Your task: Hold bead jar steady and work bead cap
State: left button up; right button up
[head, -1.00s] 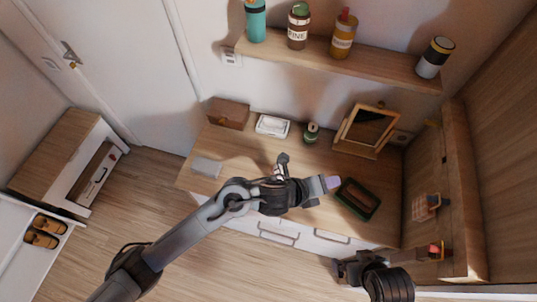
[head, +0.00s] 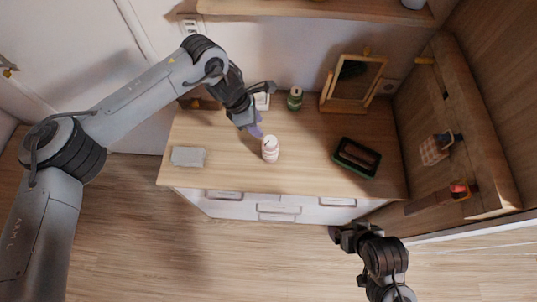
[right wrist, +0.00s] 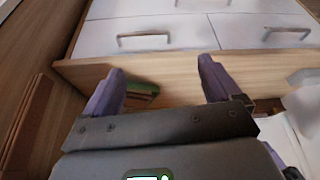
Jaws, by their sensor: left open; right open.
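A small pale pink and white jar (head: 270,149), which looks like the bead jar, stands upright on the wooden desk top (head: 225,170). Its cap is too small to tell apart clearly. My left gripper (head: 260,116) is open just behind and left of the jar, with a purple fingertip close to it. I cannot tell whether they touch. My right gripper (head: 343,236) is low at the right, in front of the desk and away from the jar. In the right wrist view its two purple fingers (right wrist: 160,86) are apart, with nothing held between them.
A green-rimmed tray (head: 357,158) lies right of the jar. A green jar (head: 295,99) and a framed mirror (head: 354,80) stand behind. A grey flat block (head: 188,156) lies at the left. The desk between block and jar is clear.

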jog(key=w+a+f+t, duration=0.2)
jog(key=w+a+f, duration=0.1)
jog(key=a, duration=0.3)
jog(key=w+a+f+t, duration=0.3)
jog(key=w+a, duration=0.3)
jog(key=a, duration=0.1)
jog(key=w+a+f+t, duration=0.2)
jog(key=w+a+f, duration=0.1)
jog(key=w+a, duration=0.2)
jog(key=shift+w+a+f+m+t+y, duration=0.15)
jog(key=shift+a+m+t+y, duration=0.2)
jog(key=shift+a, duration=0.6)
jog(key=t, duration=0.1)
send_near(271, 156)
jog(key=shift+x, duration=1.1)
jog(key=shift+w+f, duration=0.15)
jog(key=shift+w, duration=0.15)
jog(key=x, duration=0.9)
jog(key=shift+w+a, duration=0.1)
jog(key=shift+w, duration=0.3)
